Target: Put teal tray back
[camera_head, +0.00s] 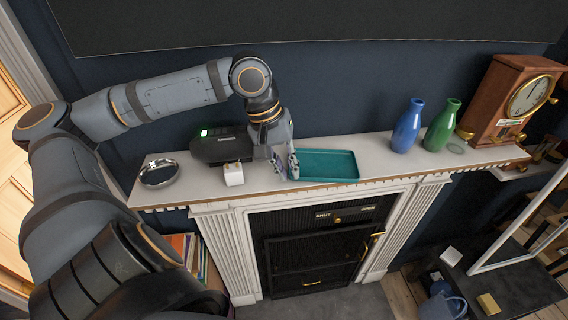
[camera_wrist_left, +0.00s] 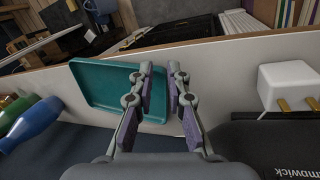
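The teal tray (camera_head: 328,165) lies flat on the white mantel shelf, left of the blue bottle. My left gripper (camera_head: 291,165) is at the tray's left end, reaching down from behind. In the left wrist view, the tray (camera_wrist_left: 105,85) is left of centre. The fingers of my left gripper (camera_wrist_left: 160,68) stand a small gap apart. One finger overlaps the tray, and its near end wall shows between the fingers. Contact with the wall cannot be told. My right gripper is not in view.
The mantel shelf (camera_head: 377,152) also holds a blue bottle (camera_head: 407,128), a green bottle (camera_head: 441,127) and a wooden clock (camera_head: 512,100) on the right.

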